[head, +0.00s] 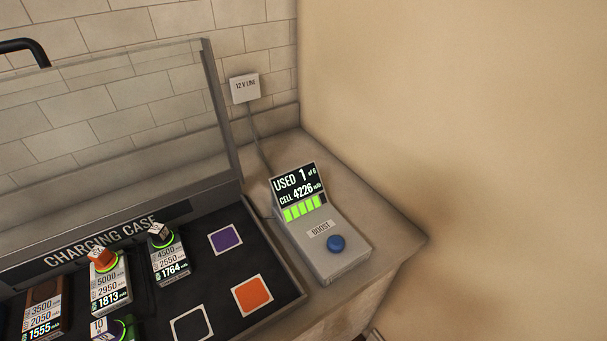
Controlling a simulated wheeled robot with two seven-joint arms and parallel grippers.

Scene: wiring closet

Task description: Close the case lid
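The charging case (274,287) lies on the counter at the lower left, cut off by the left and bottom edges. Its lid (222,115), a clear panel in a grey frame, stands raised at the back, tilted rearward. A black handle (25,45) shows at the lid's top left. Several labelled battery cells stand in the case, among them one marked 1764 (171,263) and one marked 1813 (110,287). Purple (226,239), orange (253,295) and black (192,324) squares show on bare case floor. Neither gripper is in view.
A grey boost box (327,254) with a blue button (336,243) and a display reading USED 1 of 6 stands right of the case. Its cable runs to a 12 V wall box (245,88). The counter (385,228) ends at the right, by a beige wall.

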